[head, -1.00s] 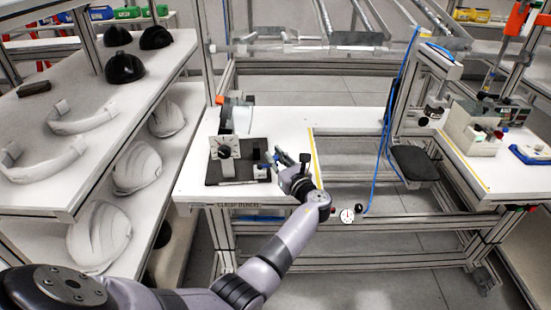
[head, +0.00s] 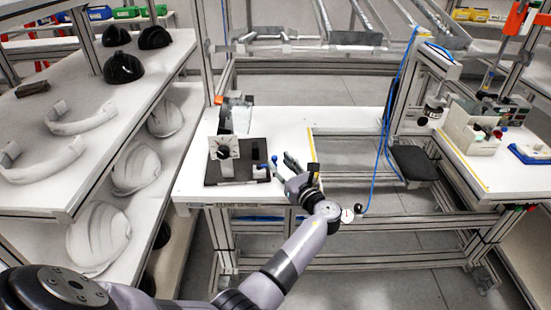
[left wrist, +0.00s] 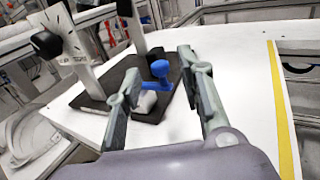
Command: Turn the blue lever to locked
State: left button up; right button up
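The blue lever (head: 273,160) sits at the right end of a dark base plate (head: 240,178) on the white bench. In the left wrist view the lever (left wrist: 160,70) shows a round blue knob and a short blue arm over a grey hub. My left gripper (head: 300,167) is just right of the lever in the head view, apart from it. In the left wrist view its two fingers (left wrist: 160,68) are spread, with the lever seen between and beyond them. Nothing is held. The lever's lock marking cannot be read. My right gripper is not in view.
A pale upright plate with a black knob (head: 222,148) stands on the base, left of the lever. The bench (head: 285,125) is clear behind and right, up to a yellow stripe (head: 312,150). Shelves with helmet shells (head: 135,168) stand at left. A blue hose hangs at right.

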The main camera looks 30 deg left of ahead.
pick_arm(q)
jog(key=v, duration=0.8)
